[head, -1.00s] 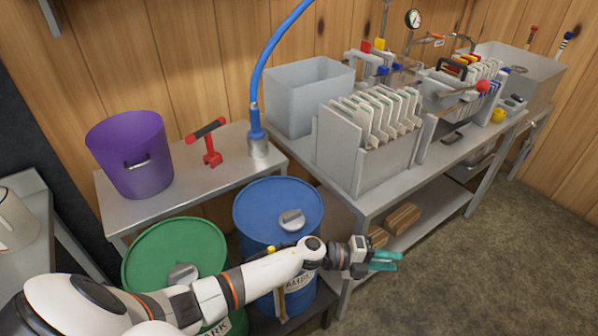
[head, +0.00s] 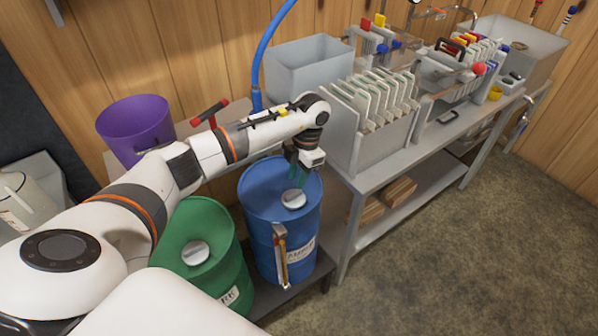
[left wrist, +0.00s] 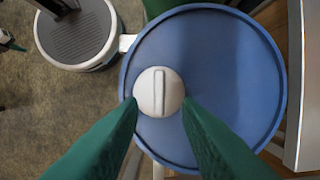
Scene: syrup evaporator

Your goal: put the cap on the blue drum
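The blue drum (head: 260,225) stands on a low dark platform, its round lid facing up. A pale round cap (head: 293,198) with a raised bar lies on the front part of its lid; the left wrist view shows it (left wrist: 158,92) from above. My left gripper (head: 297,177) points down just above the lid. Its green fingers (left wrist: 160,100) are apart, with a tip near each side of the cap. I cannot tell whether they touch it, or whether the cap is seated. I make out no right gripper.
A green drum (head: 223,262) with a similar cap (head: 195,252) stands left of the blue one. A purple bucket (head: 135,128) and a red-handled tool (head: 210,112) are behind my arm. A steel bench (head: 372,172) stands close on the right. The floor at right is clear.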

